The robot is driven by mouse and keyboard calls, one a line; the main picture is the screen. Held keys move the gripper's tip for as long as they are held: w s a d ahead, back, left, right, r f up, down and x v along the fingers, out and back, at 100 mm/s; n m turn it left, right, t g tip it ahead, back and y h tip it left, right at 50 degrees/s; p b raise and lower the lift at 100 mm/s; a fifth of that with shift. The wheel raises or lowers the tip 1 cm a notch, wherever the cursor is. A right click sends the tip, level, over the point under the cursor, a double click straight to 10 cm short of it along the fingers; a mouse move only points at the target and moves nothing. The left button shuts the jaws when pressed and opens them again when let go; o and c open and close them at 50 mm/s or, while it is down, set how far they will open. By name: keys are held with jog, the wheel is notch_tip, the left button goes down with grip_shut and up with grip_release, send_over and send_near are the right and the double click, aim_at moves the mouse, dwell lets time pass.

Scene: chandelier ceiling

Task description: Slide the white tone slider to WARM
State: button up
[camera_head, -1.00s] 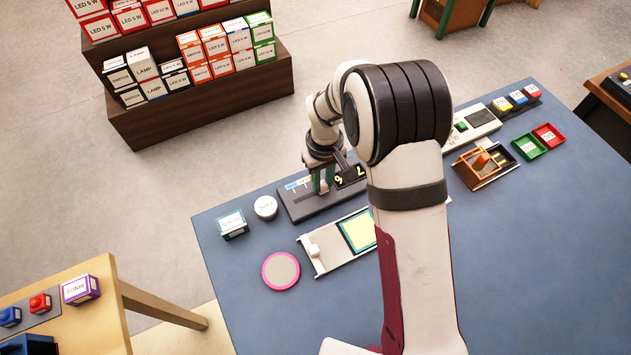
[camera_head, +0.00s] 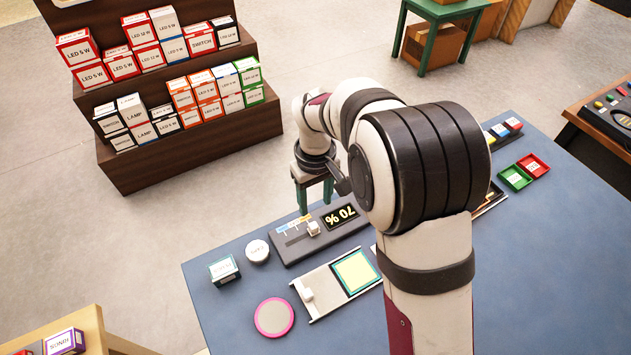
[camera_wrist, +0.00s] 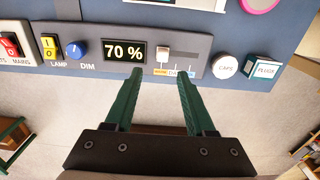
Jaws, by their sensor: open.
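The white tone slider knob (camera_head: 313,228) stands on a dark grey panel (camera_head: 290,252). It is at the right end of its slot, beside the orange label (camera_head: 304,217); the blue label is at the opposite end. In the wrist view the knob (camera_wrist: 162,53) shows at the left end of the slot, by the orange-yellow label (camera_wrist: 162,71), whose print is too small to read surely. My gripper (camera_head: 316,198) is open and empty, with green fingers. It is above the panel's far side, apart from the knob. In the wrist view its fingertips (camera_wrist: 157,82) lie either side of the label.
A display (camera_head: 341,217) reading 70 % adjoins the slider.

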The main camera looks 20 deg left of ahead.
notch_tip(320, 180, up, 7)
jog(key=shift+r, duration=0.15)
jog(key=s+d+r+m+y, duration=0.1)
jog(key=s+d+r+m, duration=0.25)
jog(key=s+d, duration=0.3)
jog(key=s+d+r+m, duration=0.2)
jog(key=s+d+m, duration=0.35)
jog(key=d, duration=0.25)
jog(key=s+d+f+m, duration=0.1)
jog(key=s+d+m, duration=0.1)
jog(key=s, duration=0.4)
jog(key=s+d+f+m, duration=0.1)
jog(key=s+m, duration=0.2)
jog(key=s, duration=0.3)
jog(key=shift+s+d+f+m+y, duration=0.15)
jog(key=shift+d+f+m+y, duration=0.15)
jog(key=shift+d+f+y, duration=0.1)
